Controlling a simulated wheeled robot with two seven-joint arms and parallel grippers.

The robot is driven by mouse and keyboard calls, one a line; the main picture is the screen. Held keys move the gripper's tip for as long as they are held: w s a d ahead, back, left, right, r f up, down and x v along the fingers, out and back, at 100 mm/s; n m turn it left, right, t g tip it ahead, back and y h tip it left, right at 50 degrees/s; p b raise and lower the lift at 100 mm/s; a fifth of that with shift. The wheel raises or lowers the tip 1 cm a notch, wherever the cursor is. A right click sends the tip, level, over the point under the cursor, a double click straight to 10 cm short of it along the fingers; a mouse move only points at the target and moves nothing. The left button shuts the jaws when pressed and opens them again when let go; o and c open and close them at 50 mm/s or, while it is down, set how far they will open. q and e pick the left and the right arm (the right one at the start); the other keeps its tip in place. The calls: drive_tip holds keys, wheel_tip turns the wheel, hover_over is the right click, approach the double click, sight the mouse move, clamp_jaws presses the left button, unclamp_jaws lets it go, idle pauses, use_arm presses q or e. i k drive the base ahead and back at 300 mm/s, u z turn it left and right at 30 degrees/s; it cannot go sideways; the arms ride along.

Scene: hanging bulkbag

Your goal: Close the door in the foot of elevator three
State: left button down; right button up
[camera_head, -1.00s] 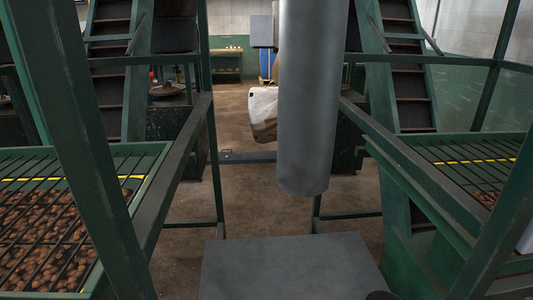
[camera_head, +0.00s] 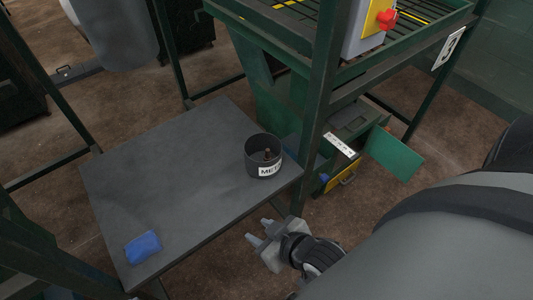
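The foot of elevator three (camera_head: 355,128) is a green metal box low on the right, below the frame with the sign "3" (camera_head: 448,47). Its green door (camera_head: 395,155) stands open, swung out to the right of the box. A yellow part (camera_head: 342,180) shows low at the box's front. My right gripper (camera_head: 257,230) is beyond the front right edge of the grey table, left of and nearer than the box. Its two fingers are apart with nothing between them. The door is well away from it. My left gripper is out of view.
The grey table (camera_head: 170,175) holds a dark round pot labelled "MET..." (camera_head: 264,155) and a blue cloth-like item (camera_head: 143,247). A green post stands between the table and the door. A switch box with a red knob (camera_head: 386,19) is above. Brown floor is clear beside the door.

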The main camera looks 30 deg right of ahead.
sight(401, 161)
drive_tip(key=z, duration=3.5)
drive_tip(key=i, duration=4.3)
drive_tip(key=u, duration=3.55)
drive_tip(key=k, duration=0.65)
